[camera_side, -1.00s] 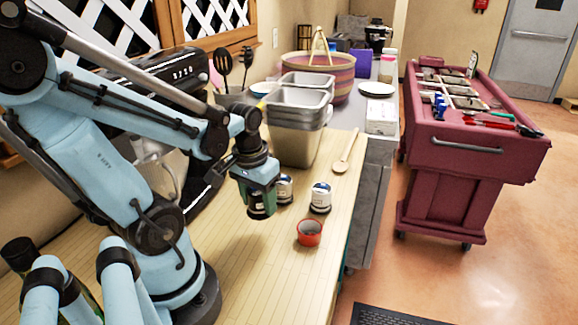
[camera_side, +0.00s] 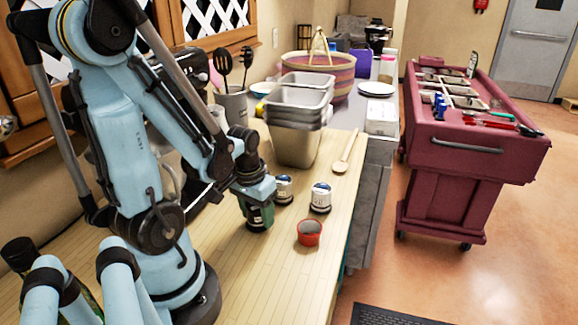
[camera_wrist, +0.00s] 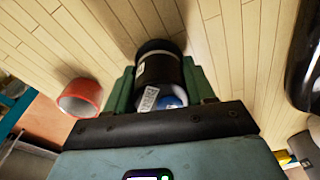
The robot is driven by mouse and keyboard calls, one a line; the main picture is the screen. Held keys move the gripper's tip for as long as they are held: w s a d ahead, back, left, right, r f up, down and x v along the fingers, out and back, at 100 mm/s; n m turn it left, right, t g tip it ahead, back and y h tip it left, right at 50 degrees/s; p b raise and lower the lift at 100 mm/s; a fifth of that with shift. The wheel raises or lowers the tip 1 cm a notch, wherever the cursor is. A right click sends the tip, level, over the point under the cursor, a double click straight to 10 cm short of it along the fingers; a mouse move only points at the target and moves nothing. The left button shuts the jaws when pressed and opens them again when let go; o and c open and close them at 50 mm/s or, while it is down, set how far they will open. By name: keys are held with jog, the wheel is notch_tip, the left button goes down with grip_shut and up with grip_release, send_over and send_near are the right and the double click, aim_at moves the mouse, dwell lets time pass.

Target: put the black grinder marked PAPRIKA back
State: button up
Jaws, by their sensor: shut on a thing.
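My gripper (camera_side: 257,216) is low over the wooden counter, left of two white-and-black grinders. In the wrist view its green fingers (camera_wrist: 160,88) are shut on a black grinder (camera_wrist: 158,68), one finger on each side. The grinder has a dark round end, a white label and a bit of blue near the palm. I cannot read its marking. In the side view the fingers hide most of it, and I cannot tell whether it touches the counter. The two other grinders, one close beside my gripper (camera_side: 284,189) and one further right (camera_side: 320,198), stand upright with blue-marked tops.
A red cup (camera_side: 309,232) stands to the right of my gripper; it also shows in the wrist view (camera_wrist: 80,97). A wooden spoon (camera_side: 346,153) lies behind the grinders. Stacked metal pans (camera_side: 297,120) stand further back. The counter in front is clear.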

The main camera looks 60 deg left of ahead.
aim_at(253, 207)
jog(key=o, duration=1.4)
jog(key=shift+f, duration=0.15)
jog(key=shift+r, duration=0.2)
jog(key=shift+s+d+r, duration=0.15)
jog(key=shift+s+r, duration=0.05)
jog(key=shift+r, duration=1.75)
jog(key=shift+s+d+r, duration=0.1)
jog(key=shift+s+r, duration=0.05)
jog(key=shift+r, duration=1.8)
jog(key=shift+s+d+r, duration=0.15)
jog(key=shift+s+r, duration=0.05)
jog(key=shift+r, duration=1.75)
jog(key=w+d+m+t, duration=0.2)
jog(key=w+d, duration=0.1)
jog(key=d, duration=0.1)
jog(key=w+d+m+t, duration=0.2)
jog(key=w+d, duration=0.1)
jog(key=d, duration=0.1)
jog(key=w+d+m+t, duration=0.1)
jog(key=w+d+t, duration=0.1)
jog(key=w+d, duration=0.1)
jog(key=shift+w+d+r+m+h, duration=0.1)
jog(key=shift+d+r+m+h, duration=0.25)
jog(key=shift+d, duration=0.25)
